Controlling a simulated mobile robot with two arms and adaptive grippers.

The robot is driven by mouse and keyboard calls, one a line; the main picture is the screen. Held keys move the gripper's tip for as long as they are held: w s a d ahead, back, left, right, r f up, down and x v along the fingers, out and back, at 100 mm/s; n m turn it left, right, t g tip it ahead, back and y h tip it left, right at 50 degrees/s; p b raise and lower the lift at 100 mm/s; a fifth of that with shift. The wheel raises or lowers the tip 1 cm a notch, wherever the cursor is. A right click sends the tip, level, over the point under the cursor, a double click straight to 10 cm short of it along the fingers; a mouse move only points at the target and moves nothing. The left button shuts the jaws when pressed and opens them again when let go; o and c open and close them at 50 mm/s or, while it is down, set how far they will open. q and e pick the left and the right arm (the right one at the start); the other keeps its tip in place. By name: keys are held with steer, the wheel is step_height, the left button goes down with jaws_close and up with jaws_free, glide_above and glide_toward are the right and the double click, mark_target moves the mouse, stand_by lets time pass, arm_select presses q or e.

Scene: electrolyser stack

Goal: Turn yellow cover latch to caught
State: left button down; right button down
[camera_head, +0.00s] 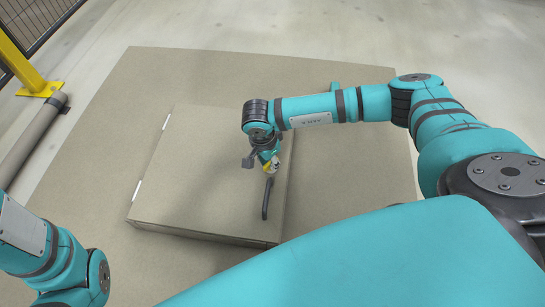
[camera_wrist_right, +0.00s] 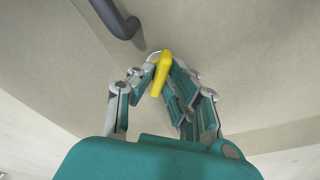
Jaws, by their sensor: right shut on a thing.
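The yellow cover latch (camera_wrist_right: 161,73) is a short yellow lever near the edge of the beige cover (camera_head: 205,170). In the right wrist view it slants, its top end over a pale round base. My right gripper (camera_wrist_right: 163,84) has its fingers on both sides of the latch and is shut on it. In the head view the right gripper (camera_head: 268,166) points down at the cover's right part, and only a bit of the yellow latch (camera_head: 270,168) shows beside it. My left gripper is out of view; only part of the left arm shows at lower left.
A dark bar handle (camera_head: 266,199) stands on the cover close to the latch; it also shows in the right wrist view (camera_wrist_right: 116,20). Pale hinges (camera_head: 137,190) line the cover's left edge.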

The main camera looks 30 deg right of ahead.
steer(key=n, duration=0.4)
steer(key=shift+t, duration=0.3)
steer(key=n, duration=0.4)
steer(key=shift+n+y, duration=0.3)
steer(key=shift+y, duration=0.1)
steer(key=c, duration=1.2)
jaws_free()
steer(key=shift+s, duration=0.1)
